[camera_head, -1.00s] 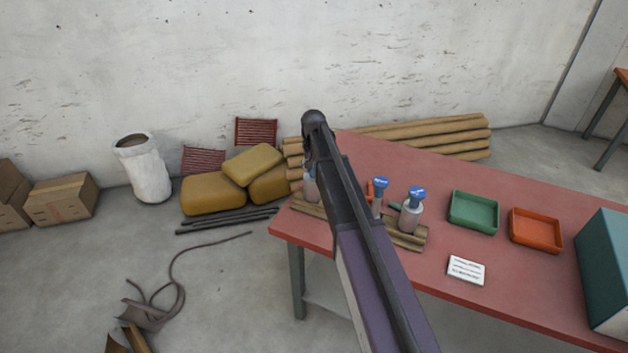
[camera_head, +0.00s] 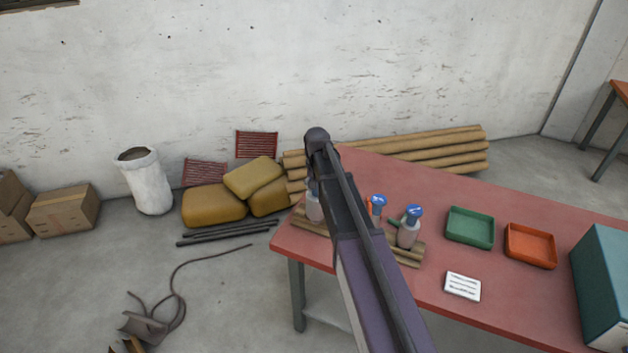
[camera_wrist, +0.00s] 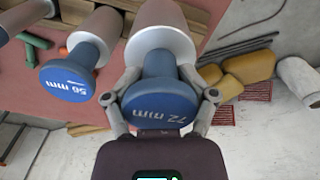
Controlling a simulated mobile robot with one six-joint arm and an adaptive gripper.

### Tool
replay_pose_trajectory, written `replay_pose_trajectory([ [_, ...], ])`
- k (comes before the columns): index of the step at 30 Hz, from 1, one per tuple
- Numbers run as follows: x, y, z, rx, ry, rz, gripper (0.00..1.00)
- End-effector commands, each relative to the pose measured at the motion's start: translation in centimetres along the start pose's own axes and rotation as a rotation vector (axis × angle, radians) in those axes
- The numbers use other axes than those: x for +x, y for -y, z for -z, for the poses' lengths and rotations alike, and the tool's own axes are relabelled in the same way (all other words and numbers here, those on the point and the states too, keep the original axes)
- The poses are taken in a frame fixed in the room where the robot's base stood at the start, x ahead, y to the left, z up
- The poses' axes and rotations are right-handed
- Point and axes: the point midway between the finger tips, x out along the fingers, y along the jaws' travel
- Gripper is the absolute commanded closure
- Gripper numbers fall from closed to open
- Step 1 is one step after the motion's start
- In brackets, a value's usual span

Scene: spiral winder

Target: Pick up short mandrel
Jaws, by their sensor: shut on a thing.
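A grey metal mandrel (camera_wrist: 162,45) with a blue end cap marked 72 mm (camera_wrist: 160,100) is between the two fingers of my gripper (camera_wrist: 159,95), which is shut on the cap in the wrist view. In the head view this mandrel (camera_head: 314,208) is at the left end of the wooden rack, partly hidden behind my arm. I cannot tell whether it is clear of the rack. A 56 mm mandrel (camera_wrist: 75,70) stands beside it in the wrist view, apart from the fingers. Another blue-capped mandrel (camera_head: 409,230) stands at the rack's right end.
The wooden rack (camera_head: 404,258) lies on the red table (camera_head: 400,175). A green tray (camera_head: 470,228), an orange tray (camera_head: 530,246), a white card (camera_head: 463,286) and a teal box (camera_head: 605,285) are to the right. The table's back middle is clear.

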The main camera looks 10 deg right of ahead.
Motion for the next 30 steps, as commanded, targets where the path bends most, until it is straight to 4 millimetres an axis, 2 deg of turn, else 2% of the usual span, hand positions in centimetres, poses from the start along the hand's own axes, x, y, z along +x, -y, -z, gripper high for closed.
replay_pose_trajectory([
  [1,-0.2,-0.6,-1.8,0.000,0.000,0.000,0.94],
  [3,-0.4,-1.1,-3.3,0.000,0.000,0.000,0.94],
  [12,-0.9,-2.7,-8.4,0.000,0.000,0.000,0.94],
  [19,-1.0,-3.2,-10.2,0.000,0.000,0.000,0.94],
  [30,-1.0,-3.4,-10.5,0.000,0.000,0.000,0.94],
])
